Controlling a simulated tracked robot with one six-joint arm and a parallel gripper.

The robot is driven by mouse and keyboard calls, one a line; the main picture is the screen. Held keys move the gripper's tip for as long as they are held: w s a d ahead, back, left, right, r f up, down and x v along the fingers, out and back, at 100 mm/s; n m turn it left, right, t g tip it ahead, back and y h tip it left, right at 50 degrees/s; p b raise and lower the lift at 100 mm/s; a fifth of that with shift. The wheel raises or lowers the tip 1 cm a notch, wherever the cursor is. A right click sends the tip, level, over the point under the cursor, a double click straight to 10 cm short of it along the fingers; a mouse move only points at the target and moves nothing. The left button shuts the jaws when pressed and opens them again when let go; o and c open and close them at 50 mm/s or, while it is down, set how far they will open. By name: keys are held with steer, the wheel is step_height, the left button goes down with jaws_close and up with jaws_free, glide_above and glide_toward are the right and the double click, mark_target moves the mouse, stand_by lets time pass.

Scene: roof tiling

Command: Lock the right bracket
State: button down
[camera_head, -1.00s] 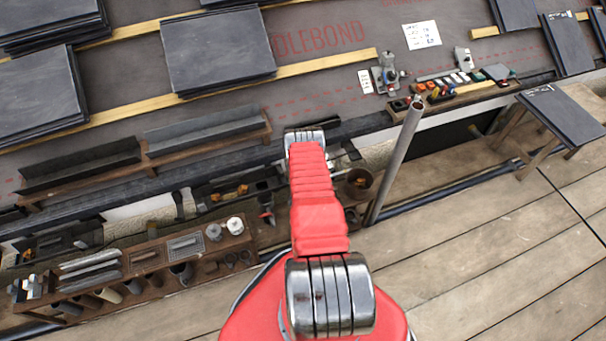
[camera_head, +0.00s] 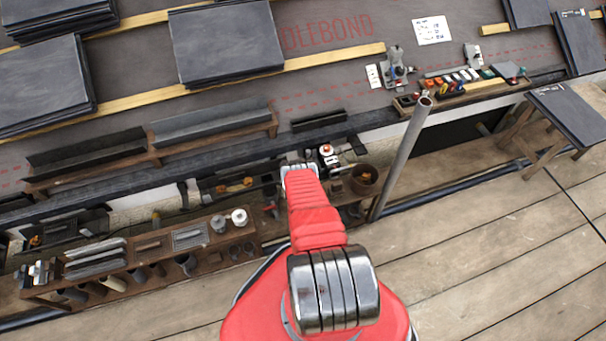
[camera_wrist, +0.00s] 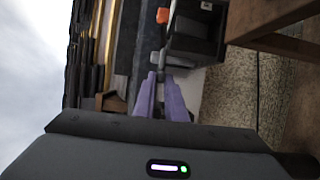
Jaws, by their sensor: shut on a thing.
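In the wrist view, the two purple fingers of my gripper (camera_wrist: 162,78) are close together at the picture's centre. They are shut on a thin grey lever (camera_wrist: 163,58), whose grip point is partly hidden between the fingertips. An orange piece (camera_wrist: 163,16) shows just beyond it, beside a dark box-like bracket (camera_wrist: 196,32). In the head view, my red arm hides the fingers. A dark bracket with an orange part (camera_head: 235,187) lies left of the arm's end, along the eave. Another dark bracket (camera_head: 62,232) is at the far left. Whether either lock is closed cannot be told.
A wooden tool rack (camera_head: 140,262) stands at the lower left. A grey pole (camera_head: 402,160) rises right of the arm. A tool tray (camera_head: 470,90) and slate stacks (camera_head: 228,42) lie on the roof.

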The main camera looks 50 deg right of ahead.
steer(key=shift+w+f, duration=0.1)
stand_by(0.3)
steer(key=c, duration=1.8)
jaws_free()
steer(key=shift+a, duration=0.1)
